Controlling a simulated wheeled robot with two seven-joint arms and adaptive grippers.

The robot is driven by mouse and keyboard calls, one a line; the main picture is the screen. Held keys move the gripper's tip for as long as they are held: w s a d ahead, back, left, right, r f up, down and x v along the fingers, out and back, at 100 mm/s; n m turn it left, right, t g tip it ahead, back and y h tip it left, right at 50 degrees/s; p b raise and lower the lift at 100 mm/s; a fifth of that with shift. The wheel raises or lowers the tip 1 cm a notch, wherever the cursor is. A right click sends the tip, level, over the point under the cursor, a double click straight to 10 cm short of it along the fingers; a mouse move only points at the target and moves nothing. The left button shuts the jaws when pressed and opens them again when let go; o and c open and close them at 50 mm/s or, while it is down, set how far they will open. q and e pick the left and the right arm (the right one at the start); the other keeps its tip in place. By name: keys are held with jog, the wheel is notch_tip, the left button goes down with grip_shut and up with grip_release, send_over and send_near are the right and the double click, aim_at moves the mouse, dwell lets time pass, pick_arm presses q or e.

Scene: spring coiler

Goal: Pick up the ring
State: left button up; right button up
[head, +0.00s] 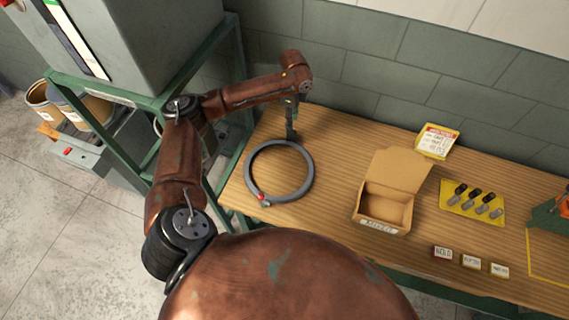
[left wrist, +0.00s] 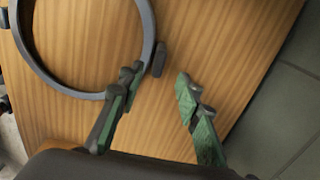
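The ring (head: 311,172) is a large dark grey hoop lying flat on the left part of the wooden table, with a small red part on its near-left edge. In the left wrist view the ring (left wrist: 150,28) fills the upper left and is cut off by the frame. A small grey block (left wrist: 158,60) sits at its outer edge. My left gripper (head: 291,132) is above the table at the ring's far edge. In the left wrist view its fingers (left wrist: 157,80) are spread apart with nothing between them. My right gripper is not in view.
The wooden table (head: 335,140) runs along a grey-green block wall. An open cardboard box (head: 385,207) stands right of the ring. A green-framed machine (head: 150,50) stands left.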

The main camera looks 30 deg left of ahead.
aim_at(291, 132)
pick_arm(q)
jog(key=shift+a+f, duration=0.25)
jog(key=shift+f, duration=0.8)
jog(key=f, duration=0.5)
jog(key=shift+d+f, duration=0.2)
jog(key=shift+f, duration=0.15)
jog(key=shift+s, duration=0.1)
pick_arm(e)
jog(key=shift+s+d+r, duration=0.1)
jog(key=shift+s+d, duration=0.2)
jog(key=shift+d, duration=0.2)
pick_arm(q)
jog(key=c, duration=0.4)
grip_shut()
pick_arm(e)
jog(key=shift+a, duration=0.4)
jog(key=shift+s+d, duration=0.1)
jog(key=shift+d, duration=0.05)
